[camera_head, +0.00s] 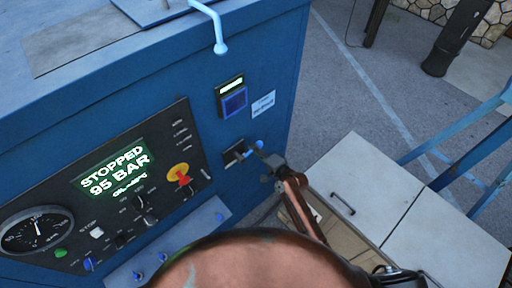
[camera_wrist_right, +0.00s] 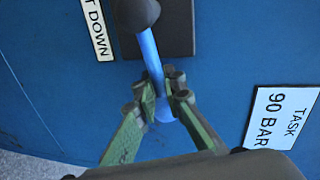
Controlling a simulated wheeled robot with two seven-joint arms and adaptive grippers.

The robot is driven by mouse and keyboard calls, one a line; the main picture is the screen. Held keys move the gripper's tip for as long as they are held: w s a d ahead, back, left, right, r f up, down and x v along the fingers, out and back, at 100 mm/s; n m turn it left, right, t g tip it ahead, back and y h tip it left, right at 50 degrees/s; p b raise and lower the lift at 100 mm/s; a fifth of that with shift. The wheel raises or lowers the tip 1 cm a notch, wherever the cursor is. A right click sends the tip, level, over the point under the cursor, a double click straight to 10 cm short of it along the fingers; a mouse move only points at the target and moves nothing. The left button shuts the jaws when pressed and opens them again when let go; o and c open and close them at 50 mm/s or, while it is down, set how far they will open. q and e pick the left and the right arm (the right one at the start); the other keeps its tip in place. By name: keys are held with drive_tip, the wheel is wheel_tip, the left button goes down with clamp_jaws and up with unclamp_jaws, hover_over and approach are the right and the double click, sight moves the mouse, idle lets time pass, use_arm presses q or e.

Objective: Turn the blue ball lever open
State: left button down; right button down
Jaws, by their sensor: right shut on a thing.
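The blue ball lever (camera_head: 251,150) sticks out from a dark plate on the front of the blue machine. In the right wrist view the lever's blue rod (camera_wrist_right: 151,55) runs down from a round black hub on a black plate. My right gripper (camera_head: 268,160) is at the lever's outer end. In the right wrist view its green fingers (camera_wrist_right: 164,92) are shut around the lower part of the rod. The fingers hide part of the lever. My left gripper is not in view.
The machine's dark panel (camera_head: 110,185) reads "STOPPED 95 BAR" and has a gauge (camera_head: 36,231) and a red knob (camera_head: 182,180). A tag (camera_wrist_right: 282,118) reads "TASK 90 BAR". A light cabinet (camera_head: 362,185) stands right of the machine, with blue rails (camera_head: 470,145) beyond.

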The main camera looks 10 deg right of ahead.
drive_tip(key=shift+w+d+f+m, duration=0.1)
drive_tip(key=shift+d+f+m, duration=0.05)
drive_tip(key=shift+f+m, duration=0.25)
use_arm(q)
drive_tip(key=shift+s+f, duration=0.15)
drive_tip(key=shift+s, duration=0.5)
use_arm(e)
drive_tip(key=shift+f+m, duration=0.2)
drive_tip(key=shift+m, duration=0.1)
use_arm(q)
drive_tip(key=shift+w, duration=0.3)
use_arm(e)
drive_tip(key=c, duration=2)
unclamp_jaws()
drive_tip(key=shift+f, duration=0.1)
drive_tip(key=v, duration=1.2)
drive_tip(key=shift+d, duration=0.15)
